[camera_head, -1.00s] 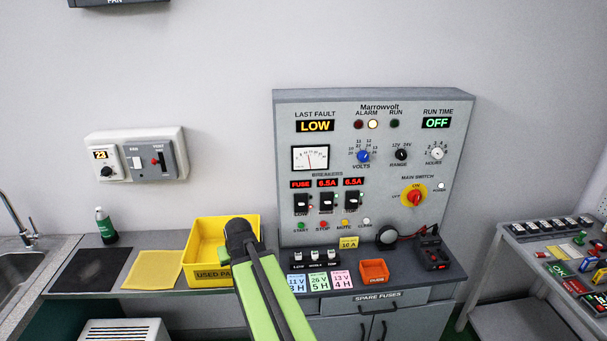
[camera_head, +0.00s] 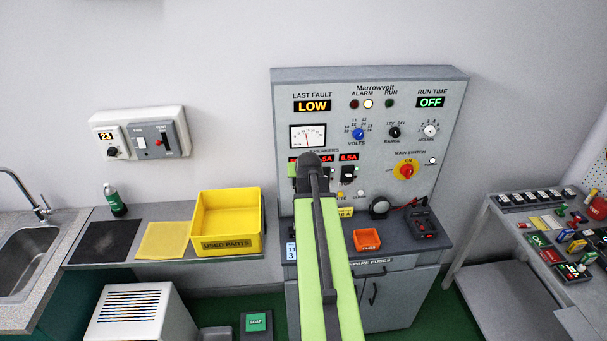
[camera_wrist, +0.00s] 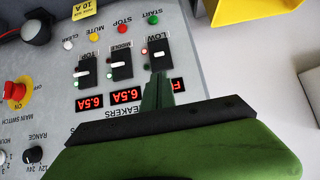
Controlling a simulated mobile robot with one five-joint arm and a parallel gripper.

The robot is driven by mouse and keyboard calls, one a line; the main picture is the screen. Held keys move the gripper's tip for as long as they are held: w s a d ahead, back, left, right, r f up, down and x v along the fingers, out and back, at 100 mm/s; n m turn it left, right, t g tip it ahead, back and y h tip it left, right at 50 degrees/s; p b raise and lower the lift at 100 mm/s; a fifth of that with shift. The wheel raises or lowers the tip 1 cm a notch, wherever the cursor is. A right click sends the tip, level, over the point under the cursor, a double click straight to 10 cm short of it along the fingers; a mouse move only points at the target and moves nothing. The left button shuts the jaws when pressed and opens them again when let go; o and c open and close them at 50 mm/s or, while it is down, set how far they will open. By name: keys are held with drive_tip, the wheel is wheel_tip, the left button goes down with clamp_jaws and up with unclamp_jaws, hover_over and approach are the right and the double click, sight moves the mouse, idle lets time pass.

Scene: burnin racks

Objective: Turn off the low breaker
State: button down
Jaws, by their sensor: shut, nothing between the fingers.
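The low breaker (camera_wrist: 157,50) is a black switch with a pale lever, labelled LOW, seen upside down in the wrist view. My gripper (camera_wrist: 158,82) is shut and empty, its fingertips close to the lever end of this breaker; I cannot tell whether they touch. The middle breaker (camera_wrist: 122,68) and top breaker (camera_wrist: 83,72) sit beside it, each under a red 6.5A display. In the head view my arm hides the low and middle breakers, while the top breaker (camera_head: 347,173) shows. The panel's last-fault display (camera_head: 312,106) reads LOW.
The red main switch (camera_head: 406,170) is on the panel's right side. An orange tray (camera_head: 366,240) and a black meter (camera_head: 423,224) lie on the ledge below. A yellow used-parts bin (camera_head: 229,243) stands to the left. The panel face near the gripper is crowded with buttons.

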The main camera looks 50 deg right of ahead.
drive_tip(key=b+x, duration=0.5)
drive_tip(key=x, duration=0.3)
drive_tip(key=shift+f, duration=0.25)
drive_tip(key=shift+w+d, duration=0.1)
